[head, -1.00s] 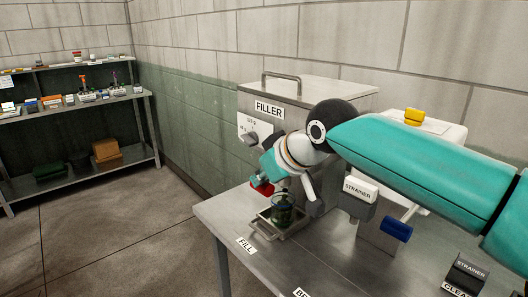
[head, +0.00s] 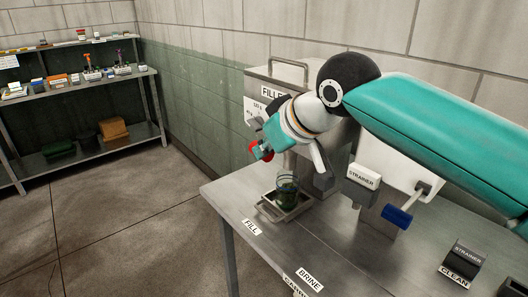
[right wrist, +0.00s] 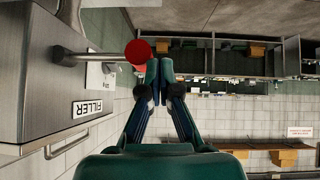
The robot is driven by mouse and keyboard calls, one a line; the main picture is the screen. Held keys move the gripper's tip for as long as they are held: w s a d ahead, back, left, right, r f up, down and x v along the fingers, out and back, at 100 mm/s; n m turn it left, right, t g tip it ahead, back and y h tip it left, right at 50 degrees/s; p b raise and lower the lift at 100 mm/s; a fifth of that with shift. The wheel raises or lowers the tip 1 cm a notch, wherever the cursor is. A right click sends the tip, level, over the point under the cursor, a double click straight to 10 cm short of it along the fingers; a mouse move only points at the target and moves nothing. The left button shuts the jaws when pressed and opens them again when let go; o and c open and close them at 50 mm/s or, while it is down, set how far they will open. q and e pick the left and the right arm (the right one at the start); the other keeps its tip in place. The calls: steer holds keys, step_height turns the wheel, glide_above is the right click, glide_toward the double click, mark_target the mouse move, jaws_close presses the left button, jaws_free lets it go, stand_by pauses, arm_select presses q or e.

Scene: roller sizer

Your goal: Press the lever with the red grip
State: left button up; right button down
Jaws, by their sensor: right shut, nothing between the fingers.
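The lever's red grip (head: 253,146) shows in the head view in front of the filler (head: 345,140), partly hidden by my right gripper (head: 262,152). In the right wrist view the red grip (right wrist: 137,52) is a round knob on a metal rod (right wrist: 85,55) that comes out of the filler (right wrist: 60,85). My right gripper (right wrist: 159,70) is shut and empty. Its fingertips are right beside the red grip; I cannot tell whether they touch. My left gripper is not in view.
A glass with green contents (head: 287,190) stands on a small tray (head: 268,209) below the gripper. A strainer block (head: 362,181) and a blue-handled lever (head: 397,215) are to the right on the steel table (head: 340,245). A shelf (head: 85,160) stands far left.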

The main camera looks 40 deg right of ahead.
steer(key=a+v, duration=0.1)
steer(key=v, duration=0.5)
steer(key=shift+s+a+r, duration=0.15)
steer(key=shift+s+a, duration=0.15)
steer(key=w+a+f+g+y, duration=0.1)
steer(key=w+a+f, duration=0.2)
steer(key=f, duration=0.4)
steer(key=w+a+f+n+g, duration=0.1)
steer(key=w+a+f, duration=0.25)
steer(key=f, duration=0.25)
steer(key=w+a+f+g+y, duration=0.1)
steer(key=w+a+f, duration=0.15)
steer(key=f, duration=0.45)
steer(key=a+f+g, duration=0.1)
steer(key=a+f, duration=0.1)
steer(key=f, duration=0.7)
steer(key=a+f+g, duration=0.1)
steer(key=a+f, duration=0.1)
steer(key=f, duration=0.8)
steer(key=s+a+f+m+g+y, duration=0.1)
steer(key=s+a+f+m+g, duration=0.1)
steer(key=s+f, duration=1.8)
step_height(320, 180, down, 3)
steer(key=shift+a+f+m+g+y, duration=0.15)
steer(key=shift+a+m+g+y, duration=0.2)
steer(key=shift+m+g, duration=0.6)
